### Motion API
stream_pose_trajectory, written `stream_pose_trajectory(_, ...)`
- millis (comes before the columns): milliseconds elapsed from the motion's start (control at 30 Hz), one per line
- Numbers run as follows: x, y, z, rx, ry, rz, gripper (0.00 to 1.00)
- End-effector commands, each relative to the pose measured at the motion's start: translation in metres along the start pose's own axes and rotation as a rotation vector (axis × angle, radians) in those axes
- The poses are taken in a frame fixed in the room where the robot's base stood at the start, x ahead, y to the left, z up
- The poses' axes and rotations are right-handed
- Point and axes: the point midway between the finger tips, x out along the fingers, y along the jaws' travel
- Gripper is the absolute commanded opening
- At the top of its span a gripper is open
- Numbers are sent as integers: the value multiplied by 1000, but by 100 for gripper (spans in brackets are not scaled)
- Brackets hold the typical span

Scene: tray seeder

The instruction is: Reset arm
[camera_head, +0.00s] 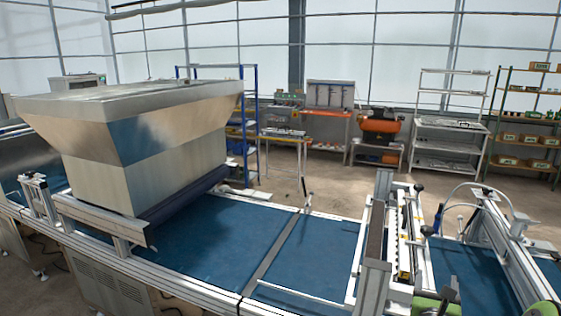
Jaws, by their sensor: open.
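My gripper is not in this view, and I cannot make out any of my arm for certain. The tray seeder fills the foreground. Its large metal hopper (150,140) stands on the left over a blue conveyor belt (205,235). On the right, the seeder's metal crossbar unit (400,235) spans the belt. A green part (432,306) is cut off by the bottom edge, and I cannot tell what it belongs to.
The belt between hopper and crossbar looks bare. The metal side rail (190,285) runs along the near side. Behind are a blue shelf rack (248,130), an orange machine (380,128), grey shelving (450,135) and a green rack with boxes (528,140). Open floor lies between.

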Motion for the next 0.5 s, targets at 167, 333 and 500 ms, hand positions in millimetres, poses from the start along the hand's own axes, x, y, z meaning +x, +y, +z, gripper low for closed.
stream_pose_trajectory(167,-5,32,25,-156,-53,123,69)
stream_pose_trajectory(333,-21,81,57,-402,-139,301,69)
stream_pose_trajectory(500,-63,146,90,-810,-286,550,69)
